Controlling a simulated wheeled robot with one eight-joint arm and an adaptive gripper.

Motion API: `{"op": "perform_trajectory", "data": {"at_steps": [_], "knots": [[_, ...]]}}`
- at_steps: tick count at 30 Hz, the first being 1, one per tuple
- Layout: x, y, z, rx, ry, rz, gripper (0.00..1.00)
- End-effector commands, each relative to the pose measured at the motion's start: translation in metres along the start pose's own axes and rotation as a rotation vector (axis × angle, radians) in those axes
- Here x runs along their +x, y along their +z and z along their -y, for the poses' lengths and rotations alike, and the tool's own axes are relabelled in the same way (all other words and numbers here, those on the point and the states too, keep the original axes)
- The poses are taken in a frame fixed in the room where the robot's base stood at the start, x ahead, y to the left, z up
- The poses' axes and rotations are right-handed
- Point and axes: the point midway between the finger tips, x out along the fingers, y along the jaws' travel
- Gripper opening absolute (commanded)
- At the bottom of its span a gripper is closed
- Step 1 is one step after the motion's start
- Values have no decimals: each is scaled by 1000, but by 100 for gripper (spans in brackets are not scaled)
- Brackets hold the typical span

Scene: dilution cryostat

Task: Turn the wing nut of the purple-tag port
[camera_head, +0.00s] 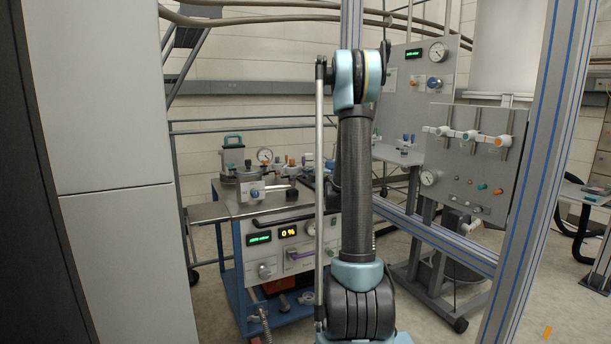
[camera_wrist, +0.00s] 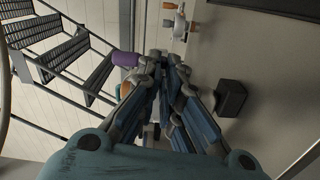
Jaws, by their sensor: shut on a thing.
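The purple tag (camera_wrist: 125,59) shows in the wrist view, just left of my gripper's fingertips. My gripper (camera_wrist: 163,62) is shut at the purple-tag port, its fingers close together around the wing nut. The wing nut itself is mostly hidden by the fingers. An orange part (camera_wrist: 126,90) shows just below the purple tag, beside the left finger. In the head view a small purple patch (camera_head: 308,158) shows at the back of the cart, left of my arm. My gripper is hidden behind my arm there.
A neighbouring fitting with an orange part (camera_wrist: 180,20) stands beyond the fingertips. A black block (camera_wrist: 230,98) is to the right, and dark steps (camera_wrist: 62,58) are at left. In the head view, the cart (camera_head: 230,200) has gauges and valves on top; a frame post (camera_head: 545,150) stands at right.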

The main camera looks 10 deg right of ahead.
Motion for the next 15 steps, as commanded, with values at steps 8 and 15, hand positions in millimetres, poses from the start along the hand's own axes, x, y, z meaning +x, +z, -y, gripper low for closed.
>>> {"op": "perform_trajectory", "data": {"at_steps": [8,15], "knots": [[0,-4,1,-4,-1,-8,0],[0,-3,1,-3,-1,-6,26]]}}
